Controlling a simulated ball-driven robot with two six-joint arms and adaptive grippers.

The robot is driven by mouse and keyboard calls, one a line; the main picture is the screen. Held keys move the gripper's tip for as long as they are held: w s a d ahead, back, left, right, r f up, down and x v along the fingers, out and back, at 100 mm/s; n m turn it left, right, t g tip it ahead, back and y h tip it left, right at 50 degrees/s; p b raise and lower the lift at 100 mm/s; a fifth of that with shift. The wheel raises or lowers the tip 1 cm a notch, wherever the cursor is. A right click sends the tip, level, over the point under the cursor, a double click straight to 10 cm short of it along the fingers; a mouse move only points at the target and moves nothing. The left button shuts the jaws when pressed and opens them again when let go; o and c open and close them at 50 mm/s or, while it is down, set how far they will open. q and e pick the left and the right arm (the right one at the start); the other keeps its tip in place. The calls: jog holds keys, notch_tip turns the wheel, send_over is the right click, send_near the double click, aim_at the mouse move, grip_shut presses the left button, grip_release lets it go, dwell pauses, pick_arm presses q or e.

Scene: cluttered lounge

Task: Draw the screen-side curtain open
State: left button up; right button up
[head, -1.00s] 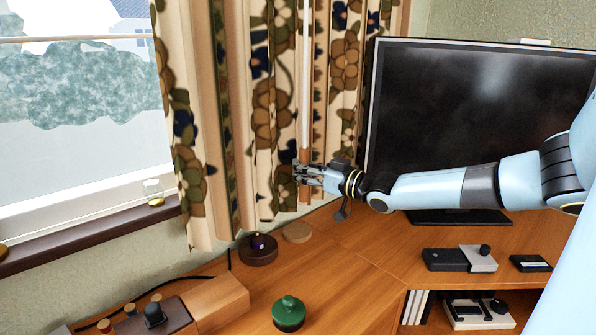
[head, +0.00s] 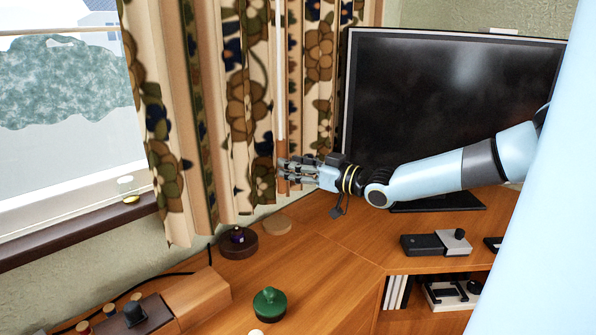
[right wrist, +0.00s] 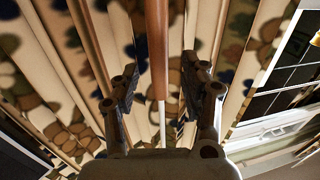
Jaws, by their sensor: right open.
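The patterned curtain (head: 240,100) with brown and blue flowers hangs in folds between the window and the screen (head: 450,100). A draw rod, white above with a wooden handle (head: 282,186), hangs in front of it. My right gripper (head: 283,171) is at the handle, with its fingers pointing left. In the right wrist view the open fingers (right wrist: 163,88) stand on either side of the rod's wooden handle (right wrist: 157,45). I see no firm contact on it. The curtain folds fill the background there. My left gripper is out of view.
Below is a wooden desk (head: 330,270) with a green lidded pot (head: 268,304), a dark round dish (head: 238,243) and a grey-black device (head: 436,243). The window sill (head: 80,232) is at left. My right arm crosses before the screen.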

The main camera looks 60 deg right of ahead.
jog(key=s, duration=0.8)
jog(key=shift+a, duration=0.1)
